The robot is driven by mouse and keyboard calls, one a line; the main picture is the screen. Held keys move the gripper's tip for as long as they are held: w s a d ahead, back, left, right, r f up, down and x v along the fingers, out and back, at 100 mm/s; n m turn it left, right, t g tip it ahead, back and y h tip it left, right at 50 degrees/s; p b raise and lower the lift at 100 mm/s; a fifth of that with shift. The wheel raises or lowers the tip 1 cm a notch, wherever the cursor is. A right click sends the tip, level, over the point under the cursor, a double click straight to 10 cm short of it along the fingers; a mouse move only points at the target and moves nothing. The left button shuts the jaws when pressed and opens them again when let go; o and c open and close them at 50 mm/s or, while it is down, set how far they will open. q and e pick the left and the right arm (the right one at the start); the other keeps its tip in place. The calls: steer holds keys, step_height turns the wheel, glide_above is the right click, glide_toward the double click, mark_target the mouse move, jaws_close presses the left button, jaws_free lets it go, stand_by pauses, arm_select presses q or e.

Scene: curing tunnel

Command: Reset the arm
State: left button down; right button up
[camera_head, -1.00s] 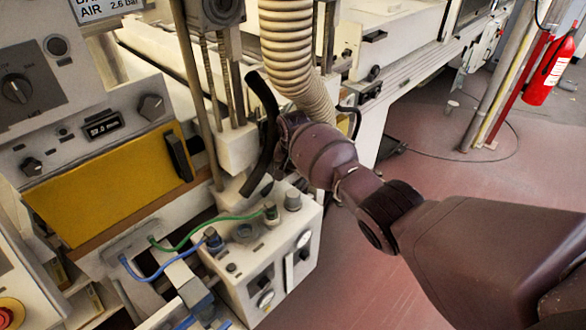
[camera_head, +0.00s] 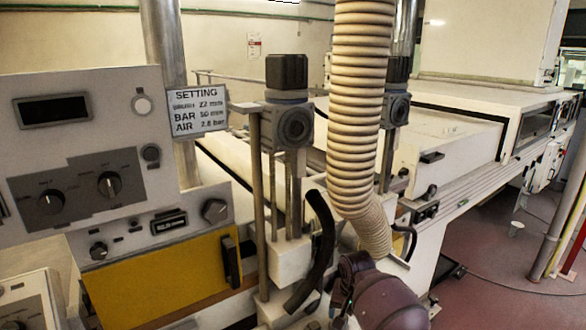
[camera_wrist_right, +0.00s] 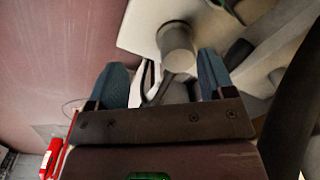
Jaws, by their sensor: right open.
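My right arm's dark maroon wrist (camera_head: 390,302) comes in at the bottom of the head view, just below the ribbed hose's lower end. The gripper's fingers are not clear there. In the right wrist view my right gripper (camera_wrist_right: 162,82) is open, with its two blue fingers apart. A grey round knob (camera_wrist_right: 176,42) on a white box (camera_wrist_right: 140,28) shows beyond and between the fingertips. I cannot tell whether anything touches it. Nothing is held. My left gripper is not in view.
A ribbed cream hose (camera_head: 360,110) hangs above my wrist. A bent black handle (camera_head: 316,250) is close at its left. A control panel (camera_head: 90,130) and yellow panel (camera_head: 150,285) stand left. Open red floor (camera_head: 490,270) lies right. A red extinguisher (camera_wrist_right: 50,158) shows in the wrist view.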

steer(key=s+d+f+n, duration=0.1)
steer(key=s+d+f, duration=0.25)
steer(key=s, duration=0.65)
steer(key=s+d+r+n+t, duration=0.1)
steer(key=s+d+r, duration=0.2)
steer(key=s, duration=0.7)
steer(key=s+d+r+n+t+h, duration=0.1)
steer(key=s+d+r, duration=0.2)
steer(key=s, duration=0.7)
steer(key=s+d+r+n+t, duration=0.1)
steer(key=s+d+r, duration=0.2)
steer(key=s, duration=0.8)
steer(key=w+f+t+b, duration=0.2)
steer(key=w+f+t, duration=0.5)
steer(key=f, duration=0.6)
steer(key=shift+w+t+y, duration=0.3)
steer(key=shift+w+t, duration=0.05)
steer(key=shift+t, duration=0.25)
steer(key=shift+w, duration=0.1)
